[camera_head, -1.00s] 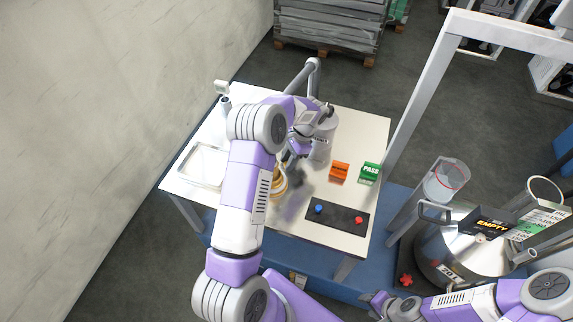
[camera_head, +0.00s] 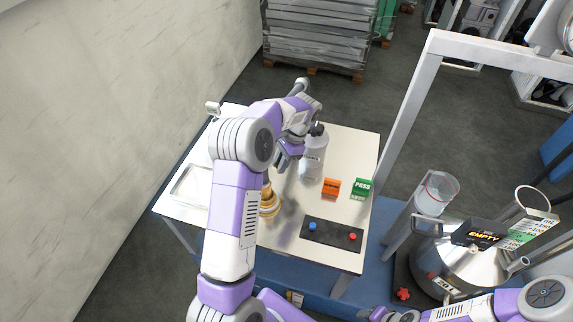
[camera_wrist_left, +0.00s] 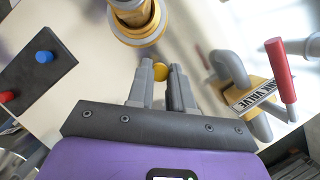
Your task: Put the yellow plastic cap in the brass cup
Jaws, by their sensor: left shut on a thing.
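The yellow plastic cap (camera_wrist_left: 160,71) is between the fingertips of my left gripper (camera_wrist_left: 163,75) in the left wrist view; the gripper is shut on it. In the head view my left gripper (camera_head: 287,155) is above the table, and the cap cannot be made out there. The brass cup (camera_head: 268,203) stands on the table, partly hidden behind my left arm. In the left wrist view the brass cup (camera_wrist_left: 133,28) is beyond the fingertips, cut by the top edge. The cap is apart from it. My right gripper (camera_head: 380,314) is at the bottom edge; its fingers are unclear.
A grey bottle (camera_head: 314,157) stands right of my left gripper. An orange block (camera_head: 331,188), a green PASS block (camera_head: 361,188) and a black button panel (camera_head: 331,234) are on the table (camera_head: 290,252). A tray (camera_head: 188,186) lies left. A red valve handle (camera_wrist_left: 280,72) is nearby.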

